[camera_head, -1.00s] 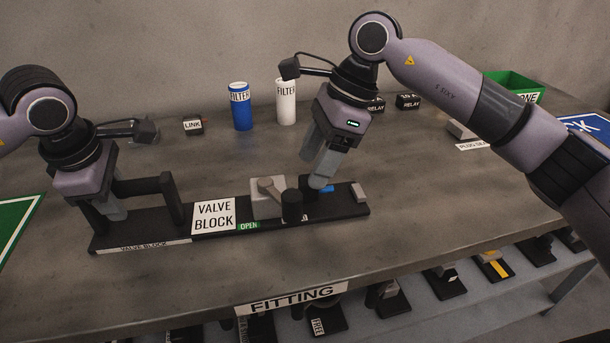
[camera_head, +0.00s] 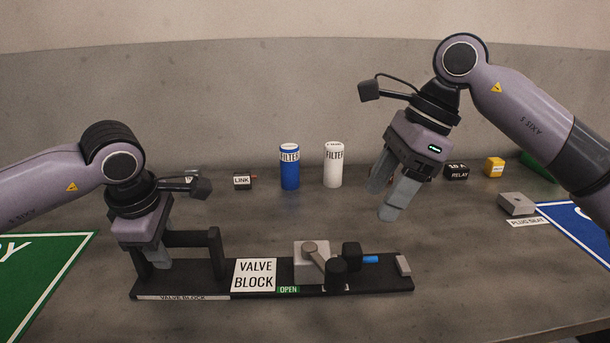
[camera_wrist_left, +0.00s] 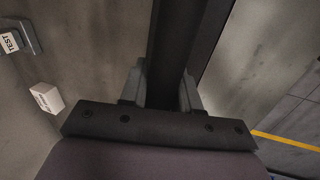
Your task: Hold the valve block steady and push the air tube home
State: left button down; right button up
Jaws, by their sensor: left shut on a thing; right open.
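The valve block (camera_head: 210,283) is a long black base with a handle frame (camera_head: 195,239) at its left end. It carries a "VALVE BLOCK" sign, a grey block with a lever (camera_head: 313,255) by a green "OPEN" label, and a black fitting (camera_head: 351,252). The short blue air tube (camera_head: 370,260) sticks out of the fitting's right side; how deep it sits is hidden. My left gripper (camera_head: 158,260) is shut on the handle frame; in the left wrist view its fingers (camera_wrist_left: 161,88) flank a dark bar. My right gripper (camera_head: 388,200) is open and empty, above and behind the tube, apart from it.
Behind stand a blue filter (camera_head: 289,168), a white filter (camera_head: 333,165), a link box (camera_head: 243,181) and a relay (camera_head: 457,172). A grey plug seat (camera_head: 516,204) is at right. Green (camera_head: 40,275) and blue (camera_head: 582,228) mats lie at the sides. Table right of the block is clear.

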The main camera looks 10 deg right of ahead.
pick_arm(q)
jog(key=shift+s+f, duration=0.15)
jog(key=shift+f, duration=0.2)
jog(key=c, duration=0.7)
grip_release()
jog(key=shift+c, duration=0.2)
jog(key=shift+r, duration=0.1)
jog(key=shift+r, duration=0.2)
